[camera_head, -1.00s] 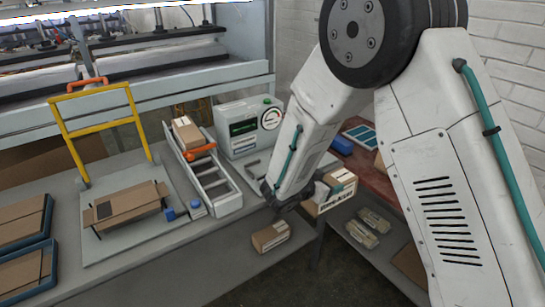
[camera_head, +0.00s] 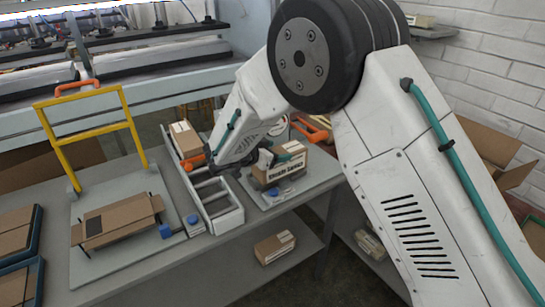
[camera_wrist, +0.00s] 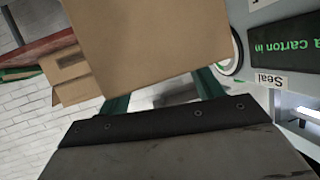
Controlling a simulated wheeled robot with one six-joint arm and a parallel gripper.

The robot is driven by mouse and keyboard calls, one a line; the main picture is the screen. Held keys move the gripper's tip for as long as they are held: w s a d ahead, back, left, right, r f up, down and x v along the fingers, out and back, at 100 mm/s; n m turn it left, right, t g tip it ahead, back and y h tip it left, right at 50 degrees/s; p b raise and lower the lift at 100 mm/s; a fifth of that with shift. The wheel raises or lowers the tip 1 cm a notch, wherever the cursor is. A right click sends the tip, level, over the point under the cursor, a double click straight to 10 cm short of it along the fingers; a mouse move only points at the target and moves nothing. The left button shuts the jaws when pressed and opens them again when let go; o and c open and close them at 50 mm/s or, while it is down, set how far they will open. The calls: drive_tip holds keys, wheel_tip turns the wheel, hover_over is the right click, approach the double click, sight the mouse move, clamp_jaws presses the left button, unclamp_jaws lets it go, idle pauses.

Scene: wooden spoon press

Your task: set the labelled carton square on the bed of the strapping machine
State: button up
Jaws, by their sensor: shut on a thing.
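My gripper (camera_head: 268,158) is shut on the labelled carton (camera_head: 284,176), a brown box with dark print on its front face. In the wrist view the carton's plain brown face (camera_wrist: 150,45) sits beyond the green fingers (camera_wrist: 165,92). In the head view the carton is over the grey bed (camera_head: 315,180) of the machine right of the roller track. I cannot tell whether it touches the bed. My arm hides most of the machine's body. Its panel (camera_wrist: 283,42), with green lettering and a "Seal" label, shows at the right of the wrist view.
A roller track (camera_head: 212,197) with a carton (camera_head: 186,139) at its far end lies left of the bed. Further left, a yellow-framed stand (camera_head: 90,130) holds a flat carton (camera_head: 117,219). Another carton (camera_head: 275,247) lies on the lower shelf. Orange handles (camera_head: 310,128) stand behind the held carton.

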drive_tip(key=shift+w+a+f, duration=0.1)
drive_tip(key=shift+w+a, duration=0.1)
drive_tip(key=shift+w, duration=0.35)
drive_tip(key=shift+w+a, duration=0.15)
drive_tip(key=shift+w, duration=0.35)
wheel_tip(320, 180, down, 4)
drive_tip(key=shift+w+r, duration=0.15)
drive_tip(key=shift+r, duration=0.1)
drive_tip(key=o, duration=1.7)
drive_tip(key=v, duration=1.2)
